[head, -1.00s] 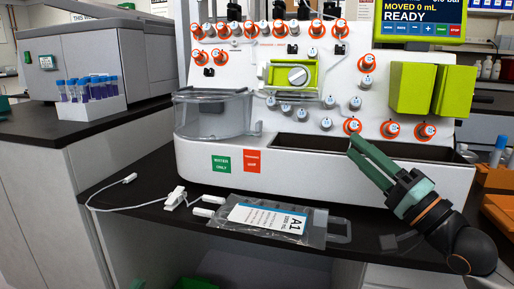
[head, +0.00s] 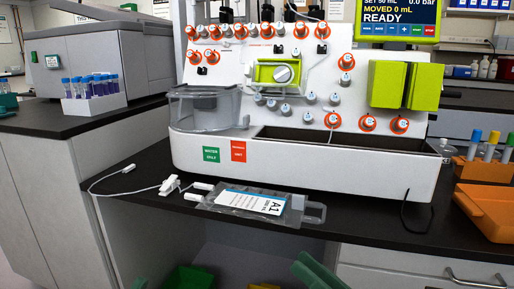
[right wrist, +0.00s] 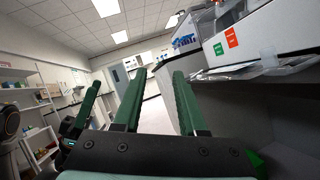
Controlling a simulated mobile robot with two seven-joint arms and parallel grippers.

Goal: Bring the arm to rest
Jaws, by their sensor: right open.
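My right gripper (head: 318,270) shows only in part at the bottom edge of the head view, below the bench front, as green finger shapes. In the right wrist view its two green fingers (right wrist: 159,82) stand apart with nothing between them. A green finger-like part with a dark body, seemingly my left gripper (right wrist: 82,112), shows left of them; its jaw opening is unclear. The white cell processor (head: 300,155) stands on the dark bench (head: 375,232). A clear bag labelled A1 (head: 262,203) lies flat in front of it, apart from the right gripper.
A white clamp with tubing (head: 168,186) lies left of the bag. An orange tray (head: 485,208) and a rack of coloured-cap tubes (head: 482,168) sit at right. A purple-tube rack (head: 95,105) stands at left. Green bins (head: 190,278) show beneath the bench.

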